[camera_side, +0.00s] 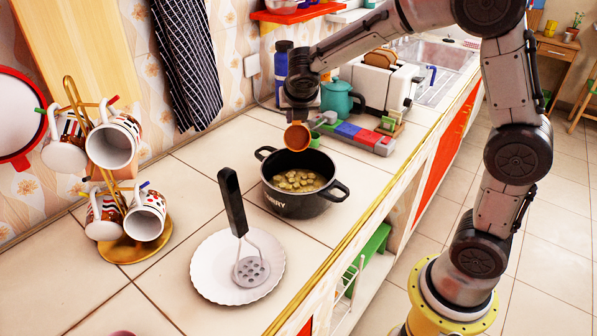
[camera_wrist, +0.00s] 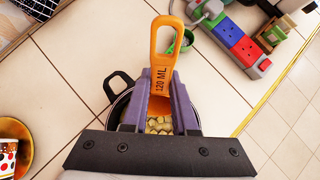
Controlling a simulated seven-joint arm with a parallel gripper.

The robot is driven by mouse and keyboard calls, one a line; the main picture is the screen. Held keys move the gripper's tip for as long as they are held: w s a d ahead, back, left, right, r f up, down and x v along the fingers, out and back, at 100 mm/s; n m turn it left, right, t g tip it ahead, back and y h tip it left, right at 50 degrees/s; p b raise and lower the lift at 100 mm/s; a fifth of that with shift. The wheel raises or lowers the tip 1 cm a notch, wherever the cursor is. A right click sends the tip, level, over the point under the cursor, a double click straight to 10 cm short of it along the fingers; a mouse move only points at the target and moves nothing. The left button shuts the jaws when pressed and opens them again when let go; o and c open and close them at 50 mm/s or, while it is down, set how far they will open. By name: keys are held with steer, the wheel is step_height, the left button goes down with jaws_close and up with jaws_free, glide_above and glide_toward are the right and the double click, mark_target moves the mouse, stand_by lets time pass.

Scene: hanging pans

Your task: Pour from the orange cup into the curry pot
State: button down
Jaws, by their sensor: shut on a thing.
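The orange cup (camera_side: 297,136) is held by my gripper (camera_side: 300,112) above the back part of the curry pot's opening. In the wrist view my gripper (camera_wrist: 160,100) is shut on the cup's handle (camera_wrist: 165,45), which is marked 120 ML. The cup looks tilted, with its open side toward the side camera. The black curry pot (camera_side: 292,203) stands upright on the counter and holds several pale yellowish pieces (camera_side: 298,181). In the wrist view the pot (camera_wrist: 122,103) lies below my gripper, partly hidden by the fingers. The cup's contents cannot be made out.
A white plate (camera_side: 210,268) with a masher (camera_side: 252,270) lies in front of the pot. A mug rack (camera_side: 126,250) stands at left. A coloured socket strip (camera_side: 352,134), teal kettle (camera_side: 340,98) and toaster (camera_side: 375,85) stand behind. Bare tiles lie left of the pot.

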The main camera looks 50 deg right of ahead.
steer(key=shift+w+d+r+g+y, duration=0.3)
steer(key=shift+d+r+g+y, duration=0.1)
steer(key=shift+y, duration=0.1)
steer(key=w+d+f+g+y+b, duration=0.1)
steer(key=w+d+f+g+y, duration=0.6)
steer(key=f+y, duration=0.1)
steer(key=shift+d+b, duration=0.3)
steer(key=shift+b, duration=0.05)
stand_by(1.0)
steer(key=shift+f, duration=0.1)
stand_by(0.6)
